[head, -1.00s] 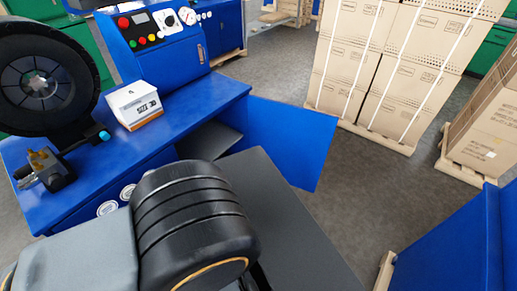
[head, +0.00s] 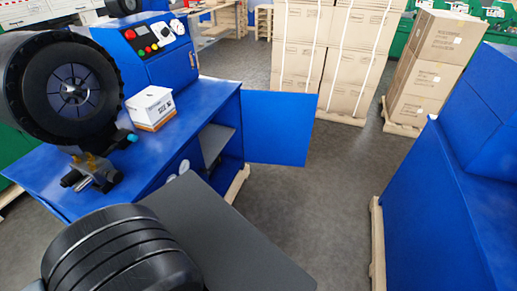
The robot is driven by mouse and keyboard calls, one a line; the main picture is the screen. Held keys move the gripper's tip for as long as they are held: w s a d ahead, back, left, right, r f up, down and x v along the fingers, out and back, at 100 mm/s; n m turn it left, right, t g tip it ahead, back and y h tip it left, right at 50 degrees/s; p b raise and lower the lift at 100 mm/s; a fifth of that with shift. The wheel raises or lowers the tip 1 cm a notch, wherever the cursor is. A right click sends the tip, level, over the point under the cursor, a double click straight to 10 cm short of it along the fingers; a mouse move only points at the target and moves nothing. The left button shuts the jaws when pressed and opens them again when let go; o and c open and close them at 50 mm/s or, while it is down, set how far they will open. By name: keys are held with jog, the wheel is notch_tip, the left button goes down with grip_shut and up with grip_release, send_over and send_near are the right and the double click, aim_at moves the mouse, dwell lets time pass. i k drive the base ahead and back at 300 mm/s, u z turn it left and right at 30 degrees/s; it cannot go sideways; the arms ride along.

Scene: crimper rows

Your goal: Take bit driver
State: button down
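I cannot make out a bit driver for certain in the head view. A small dark tool-like fitting with a brass-coloured part (head: 90,174) is on the blue crimper bench (head: 50,187), below the big black round crimping head (head: 70,88). A white and orange box (head: 151,107) stands on the same bench to the right of the head. My gripper is not in view; only a black ribbed part of my own body shows at the bottom left.
The bench's blue door (head: 282,129) stands open, showing a shelf inside. Strapped cartons (head: 345,60) on a pallet stand at the back, with more cartons (head: 432,65) to their right. Another blue cabinet (head: 430,215) is at the right. Grey floor (head: 320,210) lies clear between.

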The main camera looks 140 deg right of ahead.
aim_at(218, 160)
jog(key=i, duration=1.95)
jog(key=z, duration=2.65)
jog(key=i, duration=4.6)
jog(key=z, duration=2.75)
jog(key=i, duration=1.75)
